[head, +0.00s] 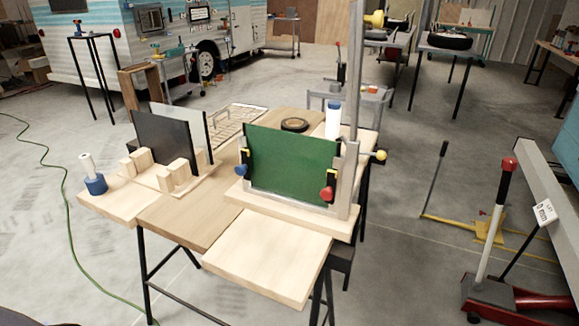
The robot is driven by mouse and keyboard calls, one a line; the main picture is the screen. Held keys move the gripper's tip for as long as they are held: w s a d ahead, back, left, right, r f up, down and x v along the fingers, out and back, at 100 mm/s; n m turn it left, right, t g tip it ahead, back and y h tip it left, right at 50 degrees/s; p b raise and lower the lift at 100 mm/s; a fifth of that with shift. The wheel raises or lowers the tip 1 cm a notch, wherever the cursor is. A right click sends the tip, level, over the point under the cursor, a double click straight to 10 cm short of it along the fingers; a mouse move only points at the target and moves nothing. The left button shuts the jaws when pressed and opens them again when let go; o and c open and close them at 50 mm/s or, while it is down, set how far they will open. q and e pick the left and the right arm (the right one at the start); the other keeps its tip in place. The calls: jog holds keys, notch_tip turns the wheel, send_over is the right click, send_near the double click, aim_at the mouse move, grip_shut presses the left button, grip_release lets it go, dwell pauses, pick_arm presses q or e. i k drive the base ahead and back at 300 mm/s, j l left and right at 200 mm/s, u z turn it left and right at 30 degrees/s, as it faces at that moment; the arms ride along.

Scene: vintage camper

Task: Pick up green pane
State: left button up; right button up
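The green pane (292,165) stands upright, facing me, in a pale wooden and metal frame (346,180) on the work table. A blue knob (241,170) with a black and yellow clip sits at its left edge. A red knob (327,194) with a similar clip sits at its lower right. Its lower edge meets the wooden base (296,212). Neither of my grippers shows in the head view.
A black pane (166,145) and a pale grey pane (196,128) stand in wooden blocks at left. A white-and-blue bottle (91,174) stands near the left corner. A bare board (266,257) is in front of the frame. A tall metal post (354,75) rises behind the green pane.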

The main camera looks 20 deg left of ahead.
aim_at(292, 165)
jog(key=j+z, duration=0.25)
jog(key=j, duration=0.8)
jog(key=j+z, duration=0.3)
jog(key=j, duration=0.75)
jog(key=k, duration=0.05)
